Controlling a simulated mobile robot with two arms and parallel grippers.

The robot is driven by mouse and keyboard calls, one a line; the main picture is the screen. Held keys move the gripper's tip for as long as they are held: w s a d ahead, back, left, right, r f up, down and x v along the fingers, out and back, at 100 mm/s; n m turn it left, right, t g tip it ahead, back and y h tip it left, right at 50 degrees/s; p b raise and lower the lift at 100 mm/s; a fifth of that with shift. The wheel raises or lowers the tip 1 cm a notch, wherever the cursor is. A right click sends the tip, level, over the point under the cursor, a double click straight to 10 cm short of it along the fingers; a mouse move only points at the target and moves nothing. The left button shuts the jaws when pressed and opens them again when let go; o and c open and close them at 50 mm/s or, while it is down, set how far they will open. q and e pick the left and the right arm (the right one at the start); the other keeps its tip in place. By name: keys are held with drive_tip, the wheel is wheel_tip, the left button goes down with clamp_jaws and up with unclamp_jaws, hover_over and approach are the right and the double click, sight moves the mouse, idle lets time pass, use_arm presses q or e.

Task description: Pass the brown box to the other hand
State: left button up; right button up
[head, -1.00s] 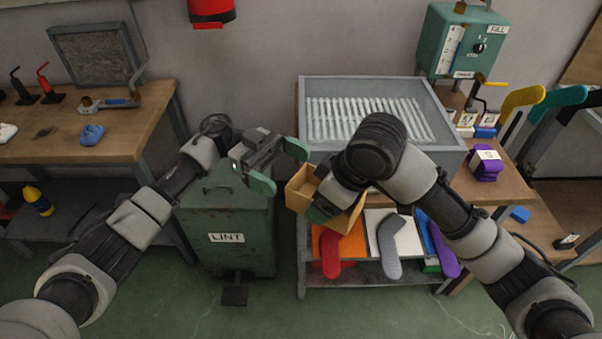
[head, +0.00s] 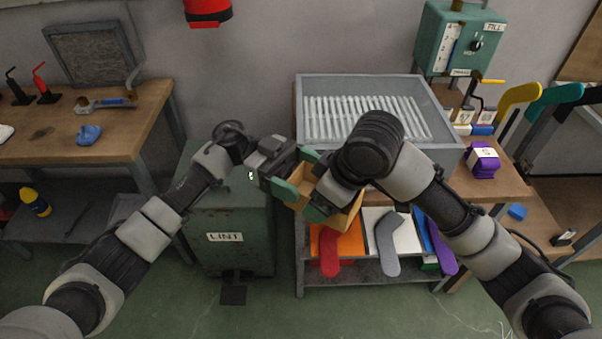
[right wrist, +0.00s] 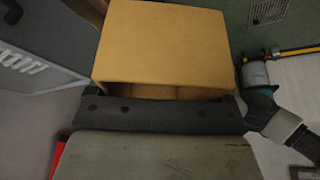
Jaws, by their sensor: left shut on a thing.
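The brown box (head: 347,222), open-topped, is held in the air in front of the workbench, between my two arms. It fills the upper middle of the right wrist view (right wrist: 165,45). My left gripper (head: 300,176) is at the box's left side, its teal fingers shut on it. My right gripper (head: 322,203) is at the near right part of the box, with one teal finger showing against it. My right wrist hides much of the box and the other finger. Both hands are on the box, close together.
A grey tray (head: 448,159) of pale slats stands on the bench behind the box. A green lint bin (head: 228,262) stands below my left gripper. Red (head: 329,257) and grey (head: 386,250) sock shapes lie on the shelf beneath.

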drive_tip(key=o, duration=0.3)
